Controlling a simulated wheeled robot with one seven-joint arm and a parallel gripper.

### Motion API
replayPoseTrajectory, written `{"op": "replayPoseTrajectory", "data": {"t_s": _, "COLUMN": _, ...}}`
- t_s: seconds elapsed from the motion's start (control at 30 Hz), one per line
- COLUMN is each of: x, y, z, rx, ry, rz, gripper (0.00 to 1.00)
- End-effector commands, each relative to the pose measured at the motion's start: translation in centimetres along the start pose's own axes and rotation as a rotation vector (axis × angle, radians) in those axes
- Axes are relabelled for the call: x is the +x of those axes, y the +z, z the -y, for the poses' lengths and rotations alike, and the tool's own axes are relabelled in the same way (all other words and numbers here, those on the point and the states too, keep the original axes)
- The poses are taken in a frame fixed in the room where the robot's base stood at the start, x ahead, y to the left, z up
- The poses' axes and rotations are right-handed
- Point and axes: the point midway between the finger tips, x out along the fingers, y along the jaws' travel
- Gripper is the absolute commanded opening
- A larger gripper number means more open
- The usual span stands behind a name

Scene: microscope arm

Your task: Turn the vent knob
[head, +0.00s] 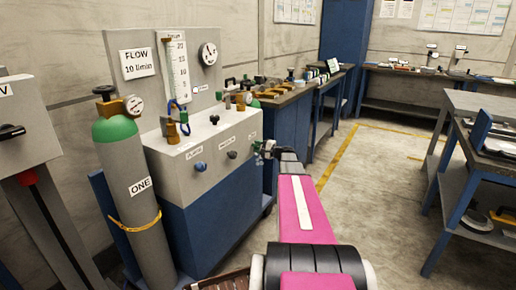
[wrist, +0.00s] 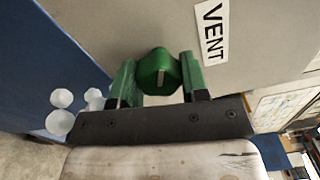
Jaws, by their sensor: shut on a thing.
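The vent knob (wrist: 158,72) is a green knob with a pale mark line, on the grey panel beside a white VENT label (wrist: 212,32) in the wrist view. My gripper (wrist: 156,80) has its two green fingers on either side of the knob and is shut on it. In the head view my gripper (head: 262,150) is at the right end of the grey cabinet's (head: 205,150) front, and the knob there is hidden or too small to make out.
A green-topped gas cylinder (head: 135,190) labelled ONE stands to the left. Benches with tools (head: 290,90) run behind, and a blue-legged table (head: 485,150) stands at right. The floor (head: 390,190) between is clear.

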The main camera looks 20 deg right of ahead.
Motion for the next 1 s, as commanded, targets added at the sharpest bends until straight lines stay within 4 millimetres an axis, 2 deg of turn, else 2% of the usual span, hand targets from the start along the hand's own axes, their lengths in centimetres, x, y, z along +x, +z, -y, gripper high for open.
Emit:
{"op": "replayPoseTrajectory", "data": {"t_s": 0.43, "x": -0.09, "y": 0.05, "z": -0.03, "rx": -0.295, "ry": 0.002, "rz": 0.000, "gripper": 0.17}}
{"op": "replayPoseTrajectory", "data": {"t_s": 1.0, "x": -0.11, "y": 0.07, "z": -0.05, "rx": -0.371, "ry": 0.003, "rz": 0.000, "gripper": 0.17}}
